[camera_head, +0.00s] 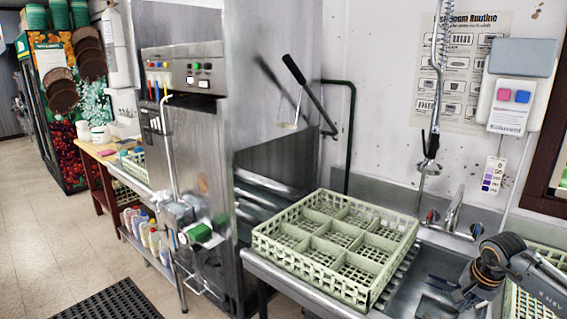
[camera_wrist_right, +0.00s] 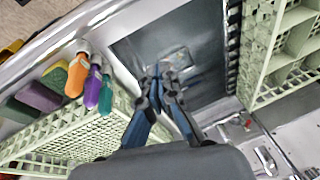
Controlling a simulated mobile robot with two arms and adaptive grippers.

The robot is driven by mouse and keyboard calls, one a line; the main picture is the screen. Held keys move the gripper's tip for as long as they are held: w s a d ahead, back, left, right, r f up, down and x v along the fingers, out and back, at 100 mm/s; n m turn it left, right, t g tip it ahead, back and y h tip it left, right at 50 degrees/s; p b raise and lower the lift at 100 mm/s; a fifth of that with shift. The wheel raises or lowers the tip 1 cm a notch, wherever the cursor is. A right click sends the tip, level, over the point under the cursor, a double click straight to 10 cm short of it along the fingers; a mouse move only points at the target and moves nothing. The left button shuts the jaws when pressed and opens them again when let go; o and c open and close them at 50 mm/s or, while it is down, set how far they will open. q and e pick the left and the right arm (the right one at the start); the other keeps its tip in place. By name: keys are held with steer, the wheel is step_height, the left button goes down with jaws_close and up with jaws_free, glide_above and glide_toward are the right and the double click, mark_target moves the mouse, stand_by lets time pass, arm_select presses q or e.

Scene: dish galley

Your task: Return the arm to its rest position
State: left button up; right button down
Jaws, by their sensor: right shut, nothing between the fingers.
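My right arm comes in from the right edge of the head view, over the sink. My right gripper (camera_head: 436,284) is small and dark there, above the sink basin (camera_head: 405,296). In the right wrist view my right gripper (camera_wrist_right: 160,72) has its dark fingertips together with nothing between them, and the basin (camera_wrist_right: 205,85) lies beyond them. My left gripper is not in view.
A pale green divided rack (camera_head: 262,246), its compartments empty, stands left of the sink; the faucet (camera_head: 450,215) rises behind the basin. Another rack (camera_wrist_right: 75,142) lies below the gripper, near brushes (camera_wrist_right: 91,88) and sponges (camera_wrist_right: 40,96). A dark mat (camera_head: 110,302) lies on the floor.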

steer(key=a+f+m+t+y+b, duration=0.2)
steer(key=a+f+m+y, duration=0.85)
steer(key=a+f, duration=0.75)
steer(key=s+a+f+m+t+h+b, duration=0.1)
steer(key=s+a+f+m+t, duration=0.1)
steer(key=f+m, duration=0.7)
steer(key=s+a+f+m+t+h+b, duration=0.1)
steer(key=s+f+m+t+h, duration=0.2)
steer(key=m, duration=0.9)
steer(key=s+d+f+m+g+h+b, duration=0.1)
steer(key=s+d+f+m+g+h, duration=0.15)
steer(key=s+f+m, duration=0.75)
steer(key=s+d+f+m+g+h, duration=0.1)
steer(key=s+f+m+h, duration=0.2)
steer(key=s+f+m, duration=0.7)
steer(key=s+a+f+m+g, duration=0.1)
steer(key=s+f+m+g, duration=0.2)
steer(key=s, duration=1.1)
steer(key=s+a+f+m+g, duration=0.2)
steer(key=s+f+m, duration=0.3)
steer(key=s, duration=0.9)
step_height(320, 180, down, 2)
steer(key=shift+s+a+f+g+b, duration=0.15)
steer(key=shift+s+g+b, duration=0.2)
steer(key=shift+g, duration=0.2)
